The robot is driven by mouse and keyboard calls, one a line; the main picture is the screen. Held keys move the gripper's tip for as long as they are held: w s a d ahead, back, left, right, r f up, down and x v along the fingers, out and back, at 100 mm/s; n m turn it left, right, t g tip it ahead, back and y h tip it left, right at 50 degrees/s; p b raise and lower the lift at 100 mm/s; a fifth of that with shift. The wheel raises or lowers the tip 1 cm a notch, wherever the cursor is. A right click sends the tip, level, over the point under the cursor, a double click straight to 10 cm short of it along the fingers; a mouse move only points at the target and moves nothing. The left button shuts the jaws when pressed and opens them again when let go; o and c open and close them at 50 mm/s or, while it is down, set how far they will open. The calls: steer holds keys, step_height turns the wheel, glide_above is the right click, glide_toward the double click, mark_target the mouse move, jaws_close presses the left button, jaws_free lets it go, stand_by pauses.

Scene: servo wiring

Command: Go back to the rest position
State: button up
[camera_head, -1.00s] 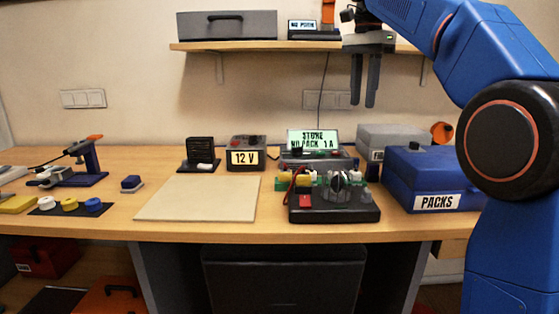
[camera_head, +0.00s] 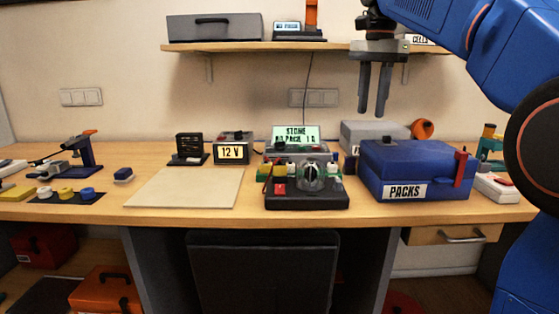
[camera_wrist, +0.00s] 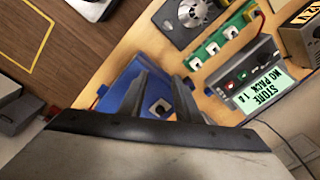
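My gripper (camera_head: 374,114) hangs from my raised blue arm in the head view, fingers pointing down, in the air above and behind the blue PACKS box. The two grey fingers are apart with nothing between them. In the wrist view my gripper (camera_wrist: 160,92) also shows two spread, empty fingers, with the blue PACKS box (camera_wrist: 122,82) beyond them. The PACKS box (camera_head: 418,166) stands closed on the right of the bench, a dark knob on its lid.
A grey box (camera_head: 375,133) stands behind the PACKS box. A wall shelf (camera_head: 230,47) runs behind my gripper.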

steer(key=s+d+f+n+t, duration=0.1)
steer(key=s+d+f+n, duration=0.1)
steer(key=s+f, duration=0.8)
steer(key=s+d+f+n+t, duration=0.1)
steer(key=s+f+n, duration=0.4)
steer(key=s+f, duration=0.5)
steer(key=s+d+f+n+t, duration=0.2)
steer(key=s+f, duration=0.8)
steer(key=f, duration=0.7)
steer(key=shift+s+d+f+n, duration=0.25)
steer(key=shift+d+f+n, duration=0.1)
steer(key=shift+d+n, duration=0.5)
steer(key=shift+a, duration=0.1)
steer(key=shift+c, duration=0.2)
